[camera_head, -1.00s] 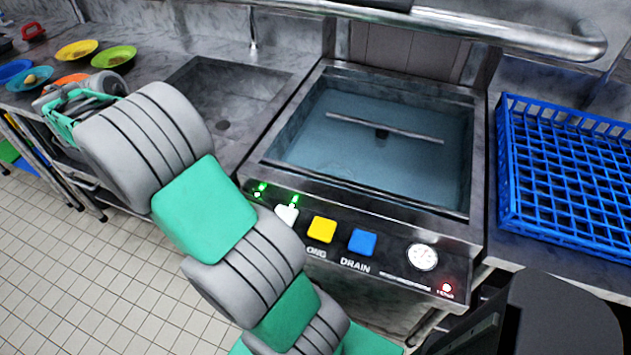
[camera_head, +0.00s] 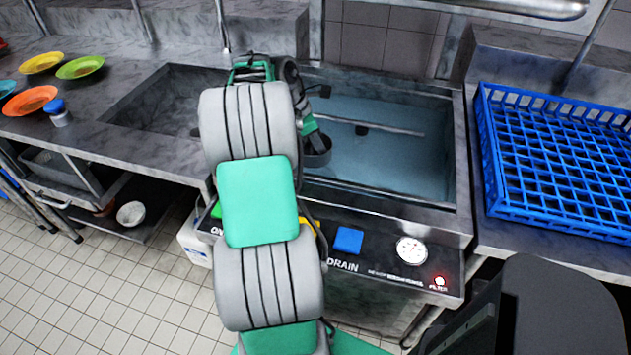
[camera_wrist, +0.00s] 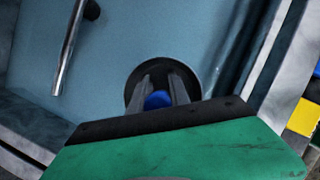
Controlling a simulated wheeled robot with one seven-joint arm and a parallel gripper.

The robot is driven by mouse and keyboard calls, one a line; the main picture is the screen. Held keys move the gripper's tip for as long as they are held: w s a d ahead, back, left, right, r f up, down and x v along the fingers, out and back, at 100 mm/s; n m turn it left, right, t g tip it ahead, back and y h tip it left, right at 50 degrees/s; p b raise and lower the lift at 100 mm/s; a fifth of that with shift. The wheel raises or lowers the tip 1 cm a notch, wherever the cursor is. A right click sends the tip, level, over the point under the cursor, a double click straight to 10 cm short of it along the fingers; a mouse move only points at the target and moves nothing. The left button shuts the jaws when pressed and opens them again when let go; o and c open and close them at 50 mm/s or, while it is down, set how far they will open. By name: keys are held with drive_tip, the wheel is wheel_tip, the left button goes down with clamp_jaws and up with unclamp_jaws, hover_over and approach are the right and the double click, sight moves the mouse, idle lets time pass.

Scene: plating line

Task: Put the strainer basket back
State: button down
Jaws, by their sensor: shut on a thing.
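The strainer basket is a dark round cup with a blue knob. It shows in the head view (camera_head: 317,153) at the left side of the water-filled tank (camera_head: 462,150), near its front wall. In the wrist view the basket's dark rim (camera_wrist: 133,92) shows around my fingers. My gripper (camera_wrist: 160,77) is shut on the blue knob (camera_wrist: 157,100) and points down into the tank. In the head view my gripper (camera_head: 314,136) is partly hidden by my arm. I cannot tell whether the basket touches the water or the tank floor.
A metal bar (camera_head: 385,126) crosses the tank, with a dark fitting (camera_head: 361,130) beside it. A blue rack (camera_head: 560,215) stands at right. An empty sink (camera_head: 150,105) and plates, including an orange one (camera_head: 30,100), are at left. A blue DRAIN button (camera_head: 348,240) is on the front panel.

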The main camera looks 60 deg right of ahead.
sight(301, 144)
wheel_tip(301, 144, down, 10)
drive_tip(key=shift+r+b, duration=0.15)
drive_tip(key=shift+b, duration=0.45)
drive_tip(key=c, duration=1.2)
unclamp_jaws()
drive_tip(key=shift+c, duration=0.2)
drive_tip(key=p+v, duration=0.1)
drive_tip(key=v, duration=1.1)
drive_tip(key=shift+w+p, duration=0.1)
drive_tip(key=shift+p, duration=0.3)
